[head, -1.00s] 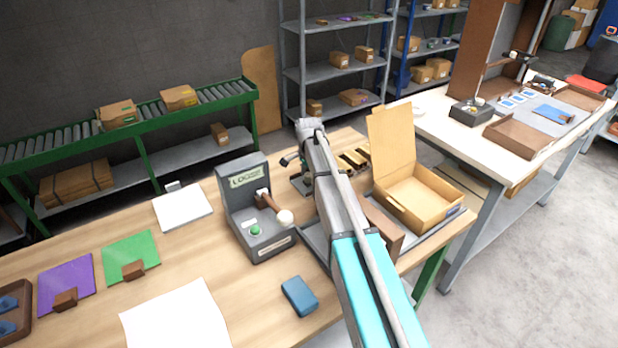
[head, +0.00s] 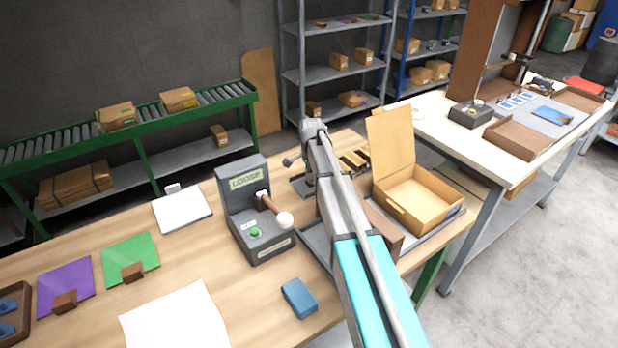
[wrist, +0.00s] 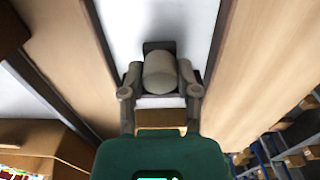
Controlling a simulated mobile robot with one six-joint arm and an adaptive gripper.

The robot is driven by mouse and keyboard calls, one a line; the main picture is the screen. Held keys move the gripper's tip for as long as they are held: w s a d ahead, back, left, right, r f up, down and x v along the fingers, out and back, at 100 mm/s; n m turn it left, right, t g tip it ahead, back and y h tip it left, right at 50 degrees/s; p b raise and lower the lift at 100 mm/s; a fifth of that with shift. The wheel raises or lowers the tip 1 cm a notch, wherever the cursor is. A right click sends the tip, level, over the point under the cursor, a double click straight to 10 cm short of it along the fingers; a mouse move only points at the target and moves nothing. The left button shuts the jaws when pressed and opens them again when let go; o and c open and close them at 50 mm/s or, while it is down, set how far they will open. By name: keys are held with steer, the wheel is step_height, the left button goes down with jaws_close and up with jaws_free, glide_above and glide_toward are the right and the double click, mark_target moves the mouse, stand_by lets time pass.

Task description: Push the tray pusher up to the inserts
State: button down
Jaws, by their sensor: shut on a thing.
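In the wrist view my gripper (wrist: 160,88) is shut around a pale grey cylinder, which I take to be the knob of the tray pusher (wrist: 160,68). A dark block sits directly behind this knob. The pusher is in a pale channel (wrist: 158,20) between two straight edges. In the head view my arm crosses the bench and hides the gripper tips and most of the pusher. Brown and gold bars (head: 354,160), possibly the inserts, lie just right of my wrist. Contact between pusher and inserts cannot be told.
A grey device (head: 250,215) with a lever and green button stands left of my arm. An open cardboard box (head: 418,190) stands right of it on a grey tray. A blue block (head: 299,298) lies in front. A white clipboard (head: 182,209) lies farther left.

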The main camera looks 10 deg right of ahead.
steer(key=w+d, duration=0.1)
steer(key=d, duration=0.1)
steer(key=w+d, duration=0.1)
steer(key=d, duration=0.1)
steer(key=w+d, duration=0.1)
steer(key=d, duration=0.2)
